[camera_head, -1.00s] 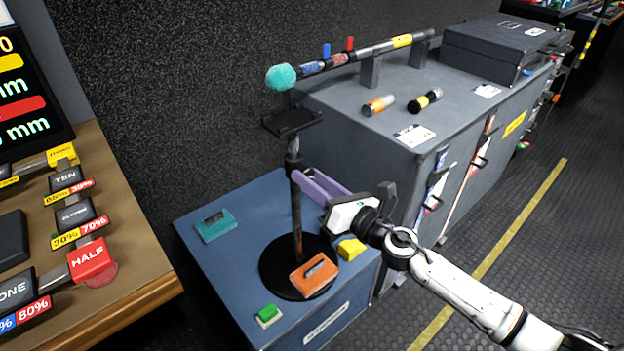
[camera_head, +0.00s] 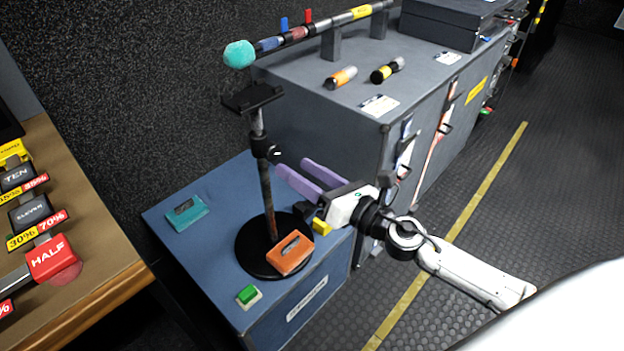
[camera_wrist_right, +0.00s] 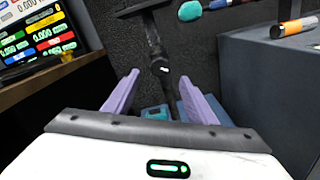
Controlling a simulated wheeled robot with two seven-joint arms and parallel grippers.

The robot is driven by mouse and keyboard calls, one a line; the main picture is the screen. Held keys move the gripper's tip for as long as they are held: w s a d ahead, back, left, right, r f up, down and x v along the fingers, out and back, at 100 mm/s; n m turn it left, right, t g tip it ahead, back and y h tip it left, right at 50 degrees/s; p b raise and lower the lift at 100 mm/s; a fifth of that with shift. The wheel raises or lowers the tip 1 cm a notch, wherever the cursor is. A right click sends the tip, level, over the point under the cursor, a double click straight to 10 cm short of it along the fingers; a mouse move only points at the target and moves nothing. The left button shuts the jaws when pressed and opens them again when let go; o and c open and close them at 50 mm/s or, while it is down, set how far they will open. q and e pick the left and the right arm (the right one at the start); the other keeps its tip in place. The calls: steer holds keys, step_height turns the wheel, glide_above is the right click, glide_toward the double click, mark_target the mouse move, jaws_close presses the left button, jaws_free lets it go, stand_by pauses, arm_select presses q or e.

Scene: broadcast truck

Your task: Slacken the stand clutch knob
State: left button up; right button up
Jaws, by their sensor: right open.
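The stand is a dark pole (camera_head: 266,200) on a round black base (camera_head: 252,258), with a flat black plate (camera_head: 252,97) on top. The clutch knob (camera_head: 272,153) is a small dark part with a pale mark, on a collar high on the pole; it also shows in the right wrist view (camera_wrist_right: 160,68), ahead of and roughly between the fingertips. My right gripper (camera_head: 291,166) is open with its purple fingers apart, just right of the pole and slightly below the knob. My left gripper is not in view.
The blue cabinet top (camera_head: 205,245) carries a teal box (camera_head: 187,212), an orange box (camera_head: 290,253), a green button (camera_head: 247,294) and a yellow block (camera_head: 321,227). A grey cabinet (camera_head: 330,110) stands behind, with a boom pole (camera_head: 330,27) above it. A brown desk (camera_head: 95,260) is at left.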

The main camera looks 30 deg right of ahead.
arm_select(q)
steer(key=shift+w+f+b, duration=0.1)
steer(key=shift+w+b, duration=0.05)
steer(key=shift+b, duration=0.15)
arm_select(e)
steer(key=shift+v, duration=1.75)
arm_select(q)
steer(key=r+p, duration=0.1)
steer(key=p, duration=0.1)
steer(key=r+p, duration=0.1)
steer(key=p, duration=0.1)
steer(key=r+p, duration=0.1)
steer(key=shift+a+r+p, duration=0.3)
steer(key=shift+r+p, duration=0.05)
steer(key=shift+p, duration=0.05)
arm_select(e)
steer(key=s+a+f+m+g+h, duration=0.1)
steer(key=s+a+f+m+g, duration=0.3)
steer(key=s+f+m, duration=0.5)
steer(key=s+a+f+m+g+h, duration=0.2)
steer(key=s+f+m, duration=0.8)
steer(key=m, duration=1.4)
steer(key=s+a+g, duration=0.2)
steer(key=shift+s+f+h, duration=0.25)
steer(key=shift+f+h, duration=0.05)
steer(key=shift+f, duration=0.05)
